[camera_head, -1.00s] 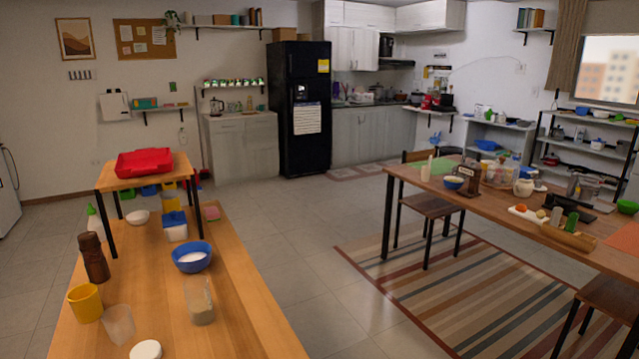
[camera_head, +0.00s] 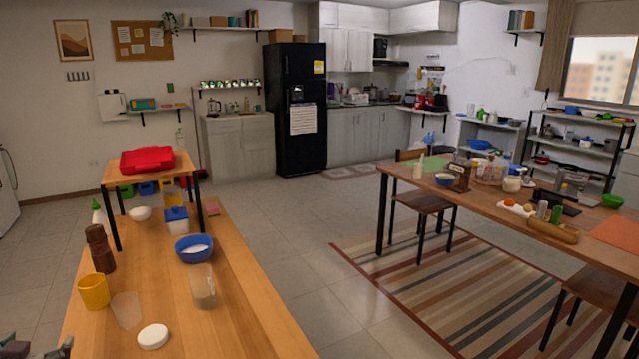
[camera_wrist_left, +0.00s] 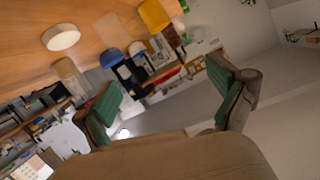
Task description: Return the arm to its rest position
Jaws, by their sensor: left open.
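My left gripper (camera_head: 38,350) just shows at the bottom left corner of the head view, beside the near left end of the wooden counter. In the left wrist view my left gripper (camera_wrist_left: 162,82) has its two green-padded fingers spread apart with nothing between them. That view is tilted, with the counter (camera_wrist_left: 25,45) at the upper left and a round white lid (camera_wrist_left: 61,37) on it. My right gripper is in neither view.
On the counter (camera_head: 235,325) stand a yellow cup (camera_head: 94,291), brown grinder (camera_head: 101,250), clear cup (camera_head: 127,310), jar (camera_head: 203,290), blue bowl (camera_head: 193,249) and white lid (camera_head: 153,336). A red tray (camera_head: 147,159) sits beyond.

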